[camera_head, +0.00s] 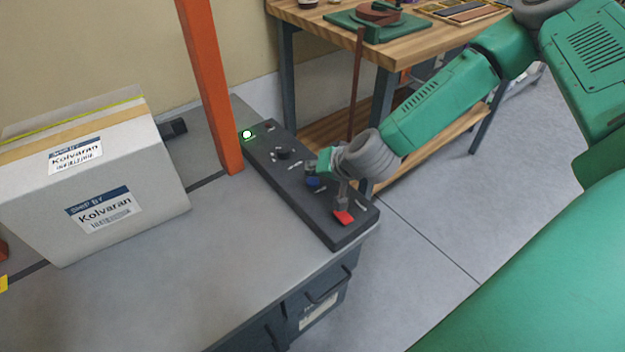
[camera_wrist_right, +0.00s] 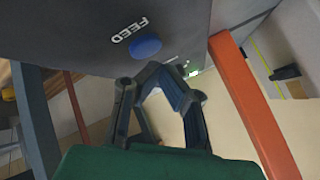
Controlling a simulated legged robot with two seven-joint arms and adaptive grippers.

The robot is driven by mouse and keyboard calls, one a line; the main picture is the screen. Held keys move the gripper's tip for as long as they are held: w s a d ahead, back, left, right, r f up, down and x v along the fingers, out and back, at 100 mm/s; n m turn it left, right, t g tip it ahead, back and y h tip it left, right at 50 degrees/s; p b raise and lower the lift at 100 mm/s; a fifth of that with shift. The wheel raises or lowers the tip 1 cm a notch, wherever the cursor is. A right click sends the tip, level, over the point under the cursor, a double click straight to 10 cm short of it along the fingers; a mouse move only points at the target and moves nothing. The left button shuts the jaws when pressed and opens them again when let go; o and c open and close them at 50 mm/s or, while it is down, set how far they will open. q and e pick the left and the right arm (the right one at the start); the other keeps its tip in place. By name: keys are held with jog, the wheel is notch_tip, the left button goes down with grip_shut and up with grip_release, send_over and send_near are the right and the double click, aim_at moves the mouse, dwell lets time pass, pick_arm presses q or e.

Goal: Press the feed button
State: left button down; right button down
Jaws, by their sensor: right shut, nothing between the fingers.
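The dark control panel (camera_head: 300,190) lies along the right edge of the grey bench. Its blue button (camera_head: 313,182) sits near the middle; in the right wrist view the blue button (camera_wrist_right: 147,47) has the word FEED beside it. My right gripper (camera_head: 311,169) is shut and empty, low over the panel and close to the blue button. In the right wrist view its fingers (camera_wrist_right: 158,73) lie just below the button in the picture; I cannot tell whether they touch it. My left gripper is not in view.
The panel also carries a lit green button (camera_head: 247,134), a black knob (camera_head: 282,153) and a red part (camera_head: 343,217). An orange post (camera_head: 212,90) stands beside it. A Kolvaran box (camera_head: 110,190) is at left, a wooden table (camera_head: 400,45) behind. The front bench top is clear.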

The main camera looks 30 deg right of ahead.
aim_at(313, 181)
jog(key=shift+f, duration=0.1)
jog(key=shift+f, duration=0.25)
jog(key=shift+f+b, duration=0.4)
jog(key=shift+b, duration=0.05)
dwell(0.5)
jog(key=shift+r, duration=0.1)
jog(key=shift+r+p, duration=0.75)
jog(key=shift+p, duration=0.1)
notch_tip(313, 181, up, 5)
jog(key=p, duration=0.5)
jog(key=shift+r, duration=0.1)
